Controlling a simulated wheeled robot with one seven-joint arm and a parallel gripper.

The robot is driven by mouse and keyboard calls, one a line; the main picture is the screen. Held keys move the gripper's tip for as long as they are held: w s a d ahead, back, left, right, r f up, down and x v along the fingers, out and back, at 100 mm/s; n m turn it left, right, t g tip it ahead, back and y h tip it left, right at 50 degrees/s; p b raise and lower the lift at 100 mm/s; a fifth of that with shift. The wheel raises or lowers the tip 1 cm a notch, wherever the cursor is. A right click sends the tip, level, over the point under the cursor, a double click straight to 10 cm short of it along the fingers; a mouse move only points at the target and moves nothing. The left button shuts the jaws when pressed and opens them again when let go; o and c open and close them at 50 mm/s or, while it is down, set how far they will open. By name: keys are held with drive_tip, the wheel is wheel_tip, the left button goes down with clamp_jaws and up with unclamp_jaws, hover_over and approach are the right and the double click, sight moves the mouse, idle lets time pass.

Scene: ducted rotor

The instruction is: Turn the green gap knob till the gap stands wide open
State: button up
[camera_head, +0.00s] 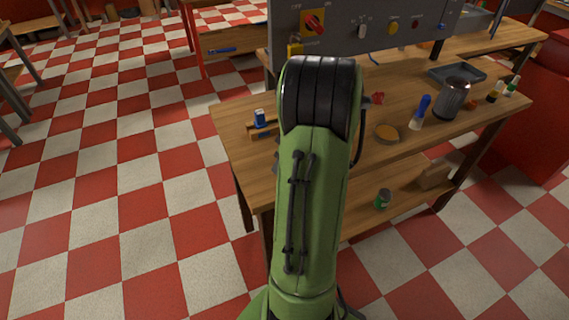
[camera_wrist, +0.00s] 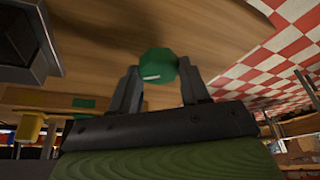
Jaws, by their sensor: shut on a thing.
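The green gap knob (camera_wrist: 160,64) shows in the wrist view as a faceted green knob with a short white mark on its face. My gripper (camera_wrist: 158,72) has one finger on each side of it and is shut on it. In the head view my green arm hides both the gripper and the knob. I cannot make out the gap itself in either view, so how wide it stands cannot be told.
A grey panel (camera_head: 360,35) with a red switch (camera_head: 313,22) stands at the back of the wooden table (camera_head: 240,120). Checkered floor lies clear at left.

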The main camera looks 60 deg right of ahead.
drive_tip(key=m+h, duration=0.1)
drive_tip(key=m, duration=0.1)
drive_tip(key=m+h+b, duration=0.1)
drive_tip(key=m, duration=0.2)
drive_tip(key=shift+w+a+b, duration=0.1)
drive_tip(key=shift+a+b, duration=0.1)
drive_tip(key=shift+b, duration=0.1)
drive_tip(key=shift+m+g+h, duration=0.35)
drive_tip(key=shift+m+h, duration=0.05)
drive_tip(key=shift+m, duration=0.75)
drive_tip(key=shift+m+g+h, duration=0.35)
drive_tip(key=shift+m+h, duration=0.05)
drive_tip(key=shift+m, duration=0.75)
drive_tip(key=o, duration=1.1)
drive_tip(key=shift+c, duration=0.2)
drive_tip(key=p+v, duration=0.4)
drive_tip(key=v, duration=1.1)
drive_tip(key=shift+r, duration=0.4)
drive_tip(key=shift+a, duration=0.1)
